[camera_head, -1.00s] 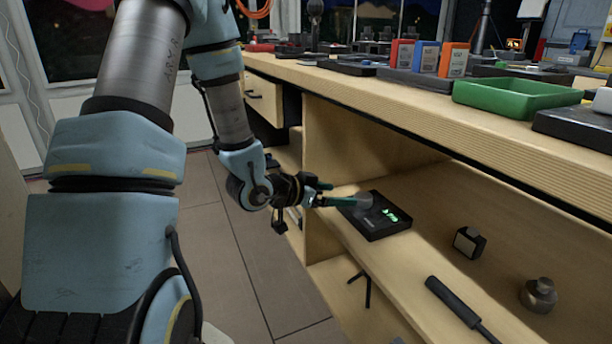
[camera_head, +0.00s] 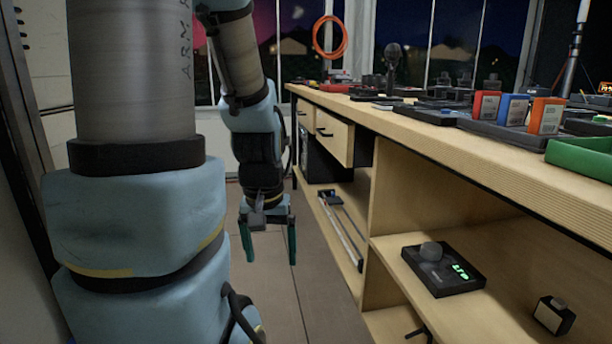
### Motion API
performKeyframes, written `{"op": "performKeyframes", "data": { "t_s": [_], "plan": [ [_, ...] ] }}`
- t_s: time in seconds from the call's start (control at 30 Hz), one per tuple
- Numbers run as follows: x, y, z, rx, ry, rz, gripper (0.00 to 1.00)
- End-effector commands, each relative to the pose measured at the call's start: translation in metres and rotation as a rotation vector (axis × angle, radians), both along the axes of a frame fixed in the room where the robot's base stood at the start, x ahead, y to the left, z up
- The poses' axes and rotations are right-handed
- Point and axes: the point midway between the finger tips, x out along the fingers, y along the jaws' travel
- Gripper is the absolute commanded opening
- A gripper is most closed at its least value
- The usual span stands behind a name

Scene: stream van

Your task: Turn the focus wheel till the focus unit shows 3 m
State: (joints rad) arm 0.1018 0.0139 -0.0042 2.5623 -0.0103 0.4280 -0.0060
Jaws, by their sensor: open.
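The focus unit (camera_head: 443,269) is a flat black box on the shelf under the bench. Its grey round focus wheel (camera_head: 431,251) stands on its top left part. A green lit display (camera_head: 460,271) sits to the right of the wheel; its digits are too small and slanted to read surely. My gripper (camera_head: 268,246) hangs downward over the floor aisle, left of the shelf and well apart from the focus unit. Its two green-padded fingers are spread, with nothing between them.
The bench top (camera_head: 440,125) above carries colored boxes and a green tray (camera_head: 580,158). Drawers (camera_head: 328,135) face the aisle. The floor (camera_head: 270,290) below my gripper is clear.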

Motion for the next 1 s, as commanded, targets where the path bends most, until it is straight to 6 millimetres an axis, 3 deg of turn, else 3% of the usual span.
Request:
{"op": "performKeyframes", "data": {
  "t_s": [0.03,0.27,0.8,1.0],
  "plan": [
    [0.001,-0.001,0.022,0.001,0.0,-0.004,0.9],
    [0.001,-0.001,0.074,0.002,-0.001,-0.007,0.9],
    [0.002,-0.001,0.241,0.003,-0.001,-0.009,0.9],
    [0.001,-0.001,0.279,0.003,-0.001,-0.009,0.9]
  ]
}}
